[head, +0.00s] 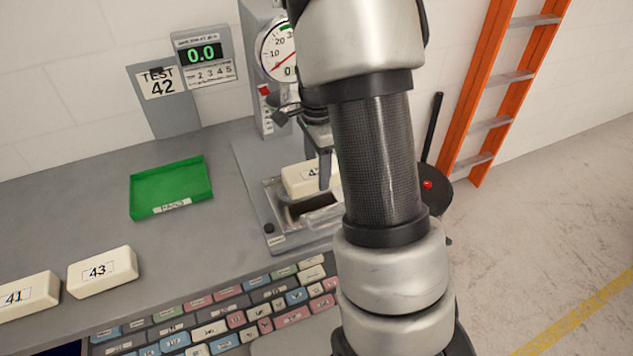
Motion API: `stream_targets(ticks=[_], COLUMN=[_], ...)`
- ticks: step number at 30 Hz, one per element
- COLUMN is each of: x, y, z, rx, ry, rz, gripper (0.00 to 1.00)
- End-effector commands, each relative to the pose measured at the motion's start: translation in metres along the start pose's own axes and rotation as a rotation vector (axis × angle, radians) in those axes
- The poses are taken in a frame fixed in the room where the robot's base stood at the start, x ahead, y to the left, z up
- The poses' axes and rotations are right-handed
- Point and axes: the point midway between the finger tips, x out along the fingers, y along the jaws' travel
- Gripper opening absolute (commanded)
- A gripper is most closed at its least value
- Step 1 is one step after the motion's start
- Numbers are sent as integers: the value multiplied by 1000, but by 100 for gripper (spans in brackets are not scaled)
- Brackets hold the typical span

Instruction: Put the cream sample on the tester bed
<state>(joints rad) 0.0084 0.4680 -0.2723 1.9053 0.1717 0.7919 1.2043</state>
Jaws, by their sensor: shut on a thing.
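A cream sample (299,180) is at the tester, over the bed (272,206). Its label starts with a 4, and the rest is covered by a finger. My gripper (324,172) is shut on this sample; one finger shows in front of it, and my arm hides the right side. I cannot tell whether the sample touches the bed or hangs just above it. The tester (256,95) stands against the wall with a round dial. A sign (160,83) reads TEST 42, and the display (201,53) above right of it reads 0.0.
Cream samples 41 (25,297) and 43 (103,271) lie on the bench at left. An empty green tray (171,187) sits left of the tester. A rack of coloured labelled blocks (215,318) runs along the front. An orange ladder (492,100) leans at right.

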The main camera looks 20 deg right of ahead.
Motion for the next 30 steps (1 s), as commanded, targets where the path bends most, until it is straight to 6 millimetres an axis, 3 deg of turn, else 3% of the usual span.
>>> stream_targets(ticks=[10,22,23,25,30], x=[39,46,44,44,44], y=[0,0,0,0,0], z=[0,0,0,0,0], rx=[-3,-3,-3,-3,-4], ry=[0,0,1,0,0], rz=[2,-1,-2,-2,-2], gripper=[33,33,59,70,72])
